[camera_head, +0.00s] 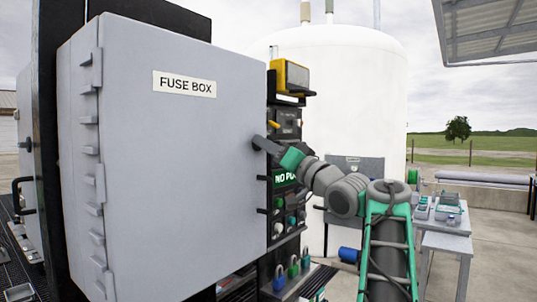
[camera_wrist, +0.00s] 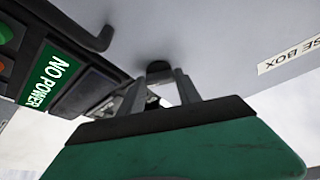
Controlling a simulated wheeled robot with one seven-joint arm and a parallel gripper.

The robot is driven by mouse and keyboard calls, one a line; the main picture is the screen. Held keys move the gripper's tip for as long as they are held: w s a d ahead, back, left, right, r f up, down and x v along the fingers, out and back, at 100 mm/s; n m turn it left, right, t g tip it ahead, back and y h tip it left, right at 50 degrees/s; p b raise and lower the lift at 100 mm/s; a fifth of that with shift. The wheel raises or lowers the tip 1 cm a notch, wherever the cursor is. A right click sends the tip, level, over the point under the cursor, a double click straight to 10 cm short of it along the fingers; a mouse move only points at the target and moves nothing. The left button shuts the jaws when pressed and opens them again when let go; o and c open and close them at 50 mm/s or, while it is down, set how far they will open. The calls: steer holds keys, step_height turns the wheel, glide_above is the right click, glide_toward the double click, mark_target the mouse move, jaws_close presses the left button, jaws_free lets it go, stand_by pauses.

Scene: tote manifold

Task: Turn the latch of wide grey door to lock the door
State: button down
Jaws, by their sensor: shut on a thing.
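The wide grey door (camera_head: 170,150) with the "FUSE BOX" label stands upright at the left of the head view and looks closed or nearly so. Its latch (camera_head: 262,142) is a small dark grey lever at the door's right edge. My gripper (camera_head: 277,152) reaches it from the right and is shut on it. In the wrist view, the two fingers of my gripper (camera_wrist: 160,90) are on either side of the dark latch (camera_wrist: 159,70), close against the grey door (camera_wrist: 230,40). My fingers partly hide the latch, so its exact angle is unclear.
A control panel with a green "NO POWER" sign (camera_wrist: 52,75) lies beside the door edge. A yellow box (camera_head: 290,76) is above it, and padlocks (camera_head: 292,267) hang below. A white tank (camera_head: 340,90) and a table with trays (camera_head: 445,228) stand behind my arm.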

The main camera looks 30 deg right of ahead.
steer(key=n+y, duration=0.2)
steer(key=n, duration=0.1)
steer(key=n+y, duration=0.1)
steer(key=n, duration=0.3)
steer(key=shift+w+d+f+g+y+p, duration=0.1)
steer(key=shift+d+g+y+p, duration=0.1)
steer(key=shift+g+y+p, duration=0.15)
steer(key=shift+n+y, duration=0.25)
steer(key=shift+n, duration=0.15)
steer(key=c, duration=0.8)
jaws_free()
steer(key=shift+c, duration=0.2)
steer(key=b+v, duration=0.2)
steer(key=v, duration=0.5)
steer(key=shift+s+b, duration=0.3)
steer(key=shift+s, duration=0.05)
steer(key=shift+d+f, duration=0.1)
steer(key=shift+f, duration=0.05)
